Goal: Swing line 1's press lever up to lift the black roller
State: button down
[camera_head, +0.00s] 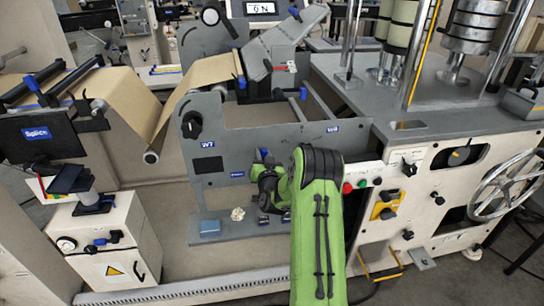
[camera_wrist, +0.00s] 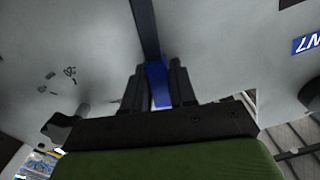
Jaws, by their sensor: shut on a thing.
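My gripper (camera_wrist: 160,86) is shut on the blue grip (camera_wrist: 157,82) of a dark lever bar (camera_wrist: 146,25) in the wrist view. The bar runs up from the grip in front of a grey plate. In the head view my green arm reaches to the grey side plate (camera_head: 258,142) marked W7 and W8. The fingers are mostly hidden there behind my wrist, and a small blue part (camera_head: 264,154) shows beside it. I cannot tell which roller is the black one tied to this lever.
Brown kraft web (camera_head: 203,75) runs over the machine at upper left. A blue box (camera_head: 210,228) and a pale crumpled piece (camera_head: 238,214) lie on the low shelf. A control panel with buttons (camera_head: 362,183) and a handwheel (camera_head: 503,185) stand to the right.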

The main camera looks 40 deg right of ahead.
jog(key=shift+w+a+r+n, duration=0.15)
jog(key=shift+w+a+n, duration=0.3)
jog(key=shift+a+n, duration=0.45)
jog(key=c, duration=1)
grip_release()
jog(key=b+v, duration=0.4)
jog(key=v, duration=1.1)
jog(key=shift+s+a, duration=0.15)
jog(key=shift+s, duration=0.15)
